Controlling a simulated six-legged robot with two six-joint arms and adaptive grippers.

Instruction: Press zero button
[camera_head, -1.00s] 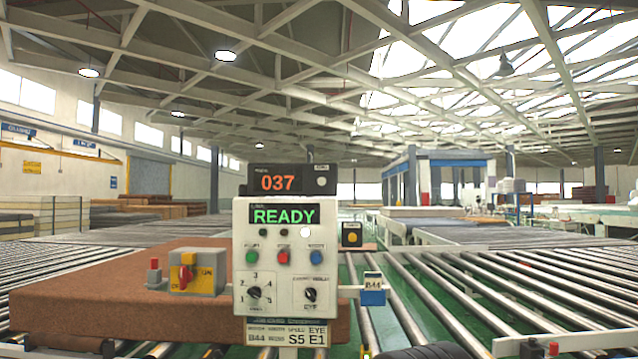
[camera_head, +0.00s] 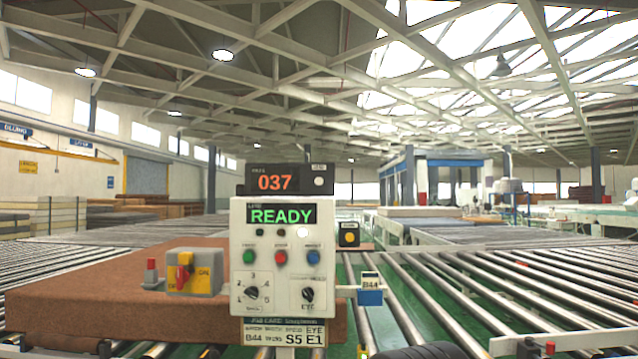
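A small counter box (camera_head: 258,181) with a red "037" readout sits on top of the white control panel (camera_head: 240,275). A pale round button (camera_head: 319,182) is at the counter's right end, under a small label too blurred to read surely. The panel's display (camera_head: 281,215) reads "READY" in green. Below it are a green button (camera_head: 249,257), a red button (camera_head: 281,258), a blue button (camera_head: 313,257) and two black rotary knobs.
A grey box with a red-and-yellow switch (camera_head: 184,273) and a red-topped button (camera_head: 151,272) stand left of the panel. A brown mattress (camera_head: 90,290) lies behind on rollers (camera_head: 480,280). A yellow button box (camera_head: 349,234) is to the right. The space before the panel looks clear.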

